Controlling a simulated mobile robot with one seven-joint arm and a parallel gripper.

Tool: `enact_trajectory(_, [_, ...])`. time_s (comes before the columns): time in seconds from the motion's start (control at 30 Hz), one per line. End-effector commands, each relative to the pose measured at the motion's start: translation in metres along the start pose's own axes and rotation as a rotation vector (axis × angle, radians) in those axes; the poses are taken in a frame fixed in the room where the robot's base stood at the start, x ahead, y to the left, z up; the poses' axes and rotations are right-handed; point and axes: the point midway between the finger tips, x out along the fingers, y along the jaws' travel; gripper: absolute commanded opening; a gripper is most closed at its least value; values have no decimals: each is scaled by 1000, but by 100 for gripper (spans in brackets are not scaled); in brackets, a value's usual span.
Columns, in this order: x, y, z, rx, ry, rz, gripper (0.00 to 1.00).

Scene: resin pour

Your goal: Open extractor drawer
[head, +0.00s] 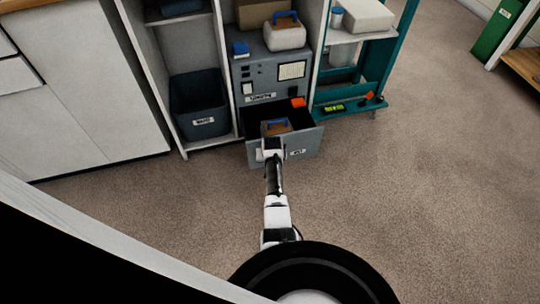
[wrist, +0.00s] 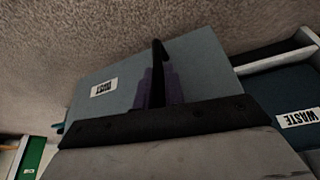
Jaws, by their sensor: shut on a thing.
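The extractor (head: 262,72) is a grey cabinet unit standing between shelves. Its bottom drawer (head: 303,142) is pulled out, with a dark inside showing. In the wrist view the grey drawer front (wrist: 112,78) carries a small white label. My gripper (head: 272,146) is at the drawer front. In the wrist view my gripper's fingers (wrist: 158,88) are closed around the dark bar handle (wrist: 158,55) of the drawer. The arm hides part of the drawer front in the head view.
A dark waste bin (head: 197,103) stands to the left; a teal shelf unit (head: 375,82) is at right. The carpet (head: 420,190) is clear at right.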

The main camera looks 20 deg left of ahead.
Motion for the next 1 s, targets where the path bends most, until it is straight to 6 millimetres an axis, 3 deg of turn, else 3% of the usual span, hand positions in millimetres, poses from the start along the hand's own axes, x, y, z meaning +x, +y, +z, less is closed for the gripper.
enact_trajectory(0.47, [0, 0, 2, 0, -2, 0, 0])
enact_trajectory(0.5, [0, 1, 2, 0, -2, 0, 15])
enact_trajectory(0.63, [0, 0, 2, 0, -2, 0, 32])
enact_trajectory(1.0, [-4, 0, 1, 0, -1, 0, 33])
